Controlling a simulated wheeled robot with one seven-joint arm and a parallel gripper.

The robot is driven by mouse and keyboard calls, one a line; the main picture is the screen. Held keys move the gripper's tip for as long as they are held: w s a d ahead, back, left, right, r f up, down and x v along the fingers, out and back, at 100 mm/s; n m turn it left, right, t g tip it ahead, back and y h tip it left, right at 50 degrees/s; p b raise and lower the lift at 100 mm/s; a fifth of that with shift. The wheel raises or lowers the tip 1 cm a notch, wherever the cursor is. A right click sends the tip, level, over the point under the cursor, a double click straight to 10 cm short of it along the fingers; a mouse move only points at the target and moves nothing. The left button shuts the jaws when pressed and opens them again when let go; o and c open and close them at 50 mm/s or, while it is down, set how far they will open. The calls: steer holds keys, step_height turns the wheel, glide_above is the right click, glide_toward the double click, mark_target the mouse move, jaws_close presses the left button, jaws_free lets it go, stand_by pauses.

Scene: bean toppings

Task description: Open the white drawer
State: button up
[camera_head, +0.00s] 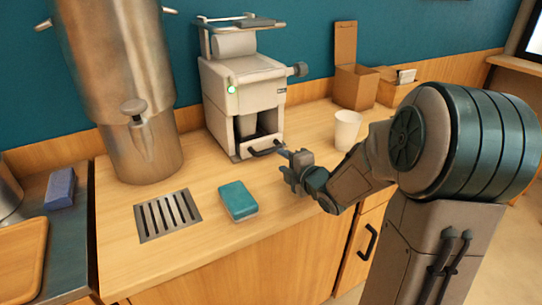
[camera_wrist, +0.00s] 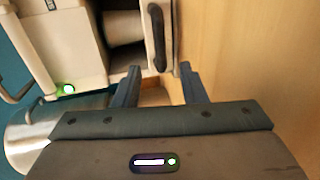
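A white machine (camera_head: 240,92) stands against the back wall on the wooden counter. The white drawer (camera_head: 243,150) is low in its front and carries a dark bar handle (camera_head: 266,149). The drawer looks shut. In the wrist view the handle (camera_wrist: 157,38) runs up and down near the top centre, in front of the white machine (camera_wrist: 60,40). My gripper (camera_head: 287,160) is just right of the handle in the head view. In the wrist view my gripper (camera_wrist: 158,72) has its two fingers apart with nothing between them. The handle lies just beyond the fingertips; contact cannot be told.
A white cup (camera_head: 347,130) stands right of my gripper, near my arm. A teal sponge (camera_head: 237,201) and a drain grate (camera_head: 168,214) lie in front of the machine. A large metal urn (camera_head: 125,90) stands left. Cardboard boxes (camera_head: 354,86) are behind the cup.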

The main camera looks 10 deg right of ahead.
mark_target(269, 152)
steer(key=x, duration=0.7)
steer(key=shift+w+a, duration=0.1)
steer(key=shift+w, duration=0.25)
jaws_close()
